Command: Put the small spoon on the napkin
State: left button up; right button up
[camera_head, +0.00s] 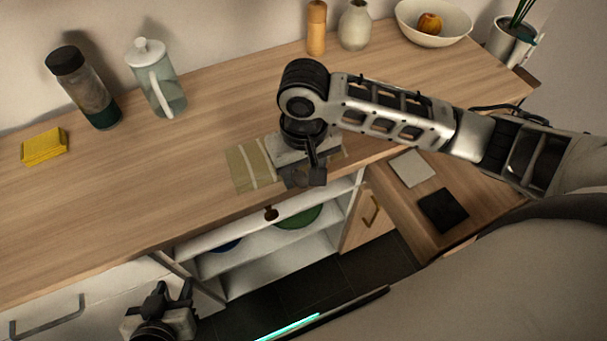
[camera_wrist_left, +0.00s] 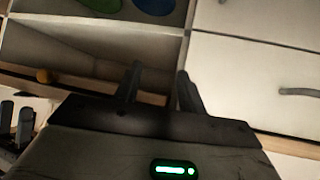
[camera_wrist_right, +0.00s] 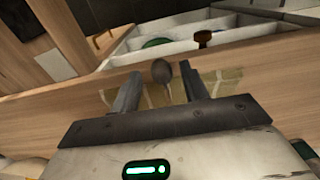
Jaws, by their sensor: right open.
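A striped olive napkin (camera_head: 250,168) lies on the counter near its front edge, partly hidden by my right gripper; it also shows in the right wrist view (camera_wrist_right: 228,80). The small spoon (camera_wrist_right: 161,72), its dark rounded bowl visible, appears between the fingers of my right gripper, over the napkin; whether it touches the cloth is hard to tell. In the head view the spoon is hidden. My right gripper (camera_head: 304,178) is open, pointing down at the napkin's right part. My left gripper (camera_head: 172,290) is open and empty, low in front of the cabinet; its fingers show in the left wrist view (camera_wrist_left: 158,88).
A yellow sponge (camera_head: 44,147), dark bottle (camera_head: 85,88) and glass jug (camera_head: 156,80) stand at left. A wooden mill (camera_head: 316,28), vase (camera_head: 355,26) and fruit bowl (camera_head: 432,30) stand at back. Open shelves with a green dish (camera_head: 298,217) are below. The counter's middle-left is clear.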

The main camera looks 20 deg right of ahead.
notch_tip(320, 180, up, 10)
dwell(0.3)
dwell(0.3)
jog(key=s+a+f+n+t+y, duration=0.2)
jog(key=s+a+f+y, duration=0.25)
jog(key=f, duration=0.25)
jog(key=s+d+f+t+h, duration=0.2)
jog(key=s+d+f+h, duration=0.3)
jog(key=s+d, duration=0.45)
jog(key=w+a+f+t+y, duration=0.3)
jog(key=w+f+t, duration=0.3)
jog(key=f, duration=0.4)
jog(key=shift+w+a+f, duration=0.2)
jog(key=shift+w+a, duration=0.05)
jog(key=shift+a, duration=0.05)
